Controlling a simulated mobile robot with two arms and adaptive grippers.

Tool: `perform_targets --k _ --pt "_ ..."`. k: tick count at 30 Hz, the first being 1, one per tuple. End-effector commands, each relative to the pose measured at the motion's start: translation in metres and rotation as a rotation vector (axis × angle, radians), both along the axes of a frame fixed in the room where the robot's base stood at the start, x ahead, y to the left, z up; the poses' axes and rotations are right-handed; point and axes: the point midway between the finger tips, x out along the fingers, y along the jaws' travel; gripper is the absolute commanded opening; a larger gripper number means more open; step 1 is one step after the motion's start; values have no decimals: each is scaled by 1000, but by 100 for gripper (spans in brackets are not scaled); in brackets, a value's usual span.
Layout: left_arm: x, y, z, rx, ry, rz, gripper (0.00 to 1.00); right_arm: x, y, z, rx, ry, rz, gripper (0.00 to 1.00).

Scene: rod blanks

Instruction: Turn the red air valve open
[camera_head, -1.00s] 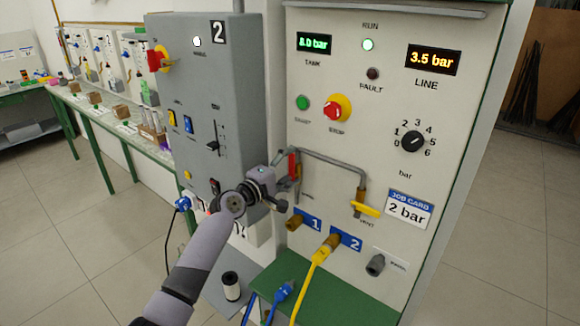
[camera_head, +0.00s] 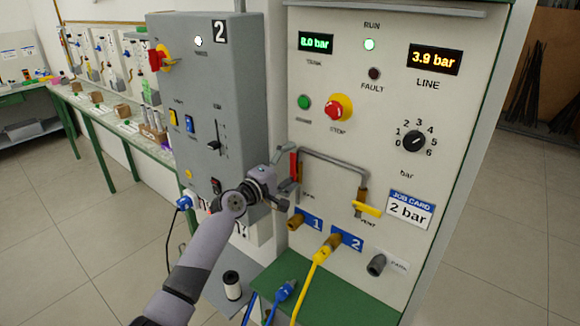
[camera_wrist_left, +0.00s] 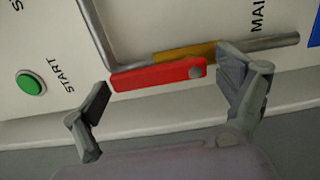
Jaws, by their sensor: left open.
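The red air valve handle (camera_head: 294,164) is on the white panel, at the left end of a grey pipe. In the left wrist view the red handle (camera_wrist_left: 158,75) lies nearly in line with its brass body (camera_wrist_left: 187,53) and the pipe. My left gripper (camera_head: 287,188) is open at the handle. In the left wrist view its fingers (camera_wrist_left: 170,92) stand apart, one near each end of the handle; I cannot tell whether either touches it. The gripper hides part of the valve in the head view. My right gripper is not in view.
A yellow vent handle (camera_head: 367,209) sits to the right on the same pipe. The line display (camera_head: 434,60) reads 3.9 bar; the job card (camera_head: 408,210) says 2 bar. Below are brass ports and a yellow hose (camera_head: 314,273). A grey box (camera_head: 215,100) stands left.

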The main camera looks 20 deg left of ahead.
Motion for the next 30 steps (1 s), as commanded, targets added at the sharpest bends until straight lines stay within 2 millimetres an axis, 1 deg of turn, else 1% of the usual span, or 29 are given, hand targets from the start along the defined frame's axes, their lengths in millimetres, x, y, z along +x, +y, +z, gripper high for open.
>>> perform_targets --k 2,5,8,11,18,22,25,30 --pt "-1 0 0 1 0 0 92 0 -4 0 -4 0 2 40" --pt "-6 2 -1 0 1 0 92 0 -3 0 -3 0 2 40" --pt "-16 7 -1 2 0 1 92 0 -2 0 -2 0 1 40" --pt "-33 12 -1 3 0 0 92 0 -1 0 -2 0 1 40" --pt "-79 29 -2 3 2 1 92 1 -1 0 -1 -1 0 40" --pt "-98 36 -1 2 2 1 92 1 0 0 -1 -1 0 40" --pt "-107 39 -1 1 1 0 92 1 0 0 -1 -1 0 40" --pt "-113 41 0 0 0 0 92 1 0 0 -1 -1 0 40"
